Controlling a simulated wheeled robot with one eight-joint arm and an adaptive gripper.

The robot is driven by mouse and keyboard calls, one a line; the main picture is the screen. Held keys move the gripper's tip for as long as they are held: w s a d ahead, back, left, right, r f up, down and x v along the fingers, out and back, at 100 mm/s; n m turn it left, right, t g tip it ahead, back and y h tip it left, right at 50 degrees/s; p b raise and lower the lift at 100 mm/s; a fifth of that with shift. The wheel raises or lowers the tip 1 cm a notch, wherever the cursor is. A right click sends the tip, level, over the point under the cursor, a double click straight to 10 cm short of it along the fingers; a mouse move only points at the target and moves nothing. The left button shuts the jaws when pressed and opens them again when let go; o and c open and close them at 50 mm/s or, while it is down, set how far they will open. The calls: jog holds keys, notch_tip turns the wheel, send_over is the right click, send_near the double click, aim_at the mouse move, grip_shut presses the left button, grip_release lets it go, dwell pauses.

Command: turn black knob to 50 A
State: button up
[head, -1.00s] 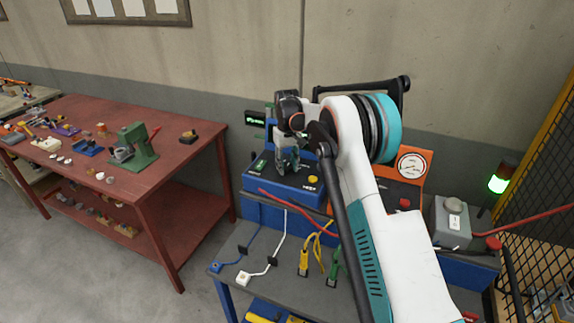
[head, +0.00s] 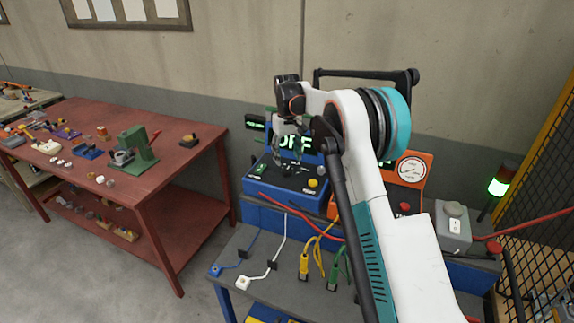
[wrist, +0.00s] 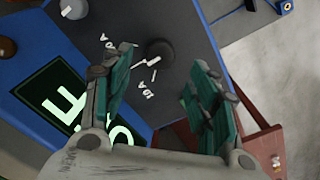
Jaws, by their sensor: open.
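The black knob (wrist: 160,50) shows in the wrist view as a dark round cap on a dark panel, with a white pointer mark beside it. White "10 A" lettering (wrist: 147,92) is printed near it, and another white label ending in "A" (wrist: 107,41) lies to its left. My gripper (wrist: 163,60) is open, its green-padded fingers apart on either side of the knob in the picture; contact cannot be told. In the head view my gripper (head: 288,150) hangs over the blue device (head: 283,198), in front of its display reading "OFF" (head: 300,141). The knob is not clear there.
A yellow knob (head: 313,183) and small green readout (head: 261,166) sit on the blue device. An orange gauge unit (head: 411,168) and grey switch box (head: 454,222) stand right. Coloured cables lie in front. A red table (head: 160,190) stands left, with open floor between.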

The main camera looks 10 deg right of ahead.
aim_at(287, 170)
notch_tip(287, 170, up, 6)
dwell(0.4)
jog(key=shift+r, duration=0.1)
jog(key=s+r+m+t+b, duration=0.1)
jog(key=s+r+t+b, duration=0.2)
jog(key=s, duration=0.9)
jog(key=s+r+t+b, duration=0.1)
jog(key=s+r+b, duration=0.4)
jog(key=s, duration=0.7)
jog(key=s+f+t+b, duration=0.1)
jog(key=s+f+b, duration=0.1)
jog(key=s+f, duration=0.5)
jog(key=s+f+t+b, duration=0.1)
jog(key=s+f, duration=0.5)
jog(key=s, duration=1)
jog(key=shift+s+f+m+t+b, duration=0.25)
jog(key=shift+f+m+t+b, duration=0.15)
jog(key=shift+t, duration=0.2)
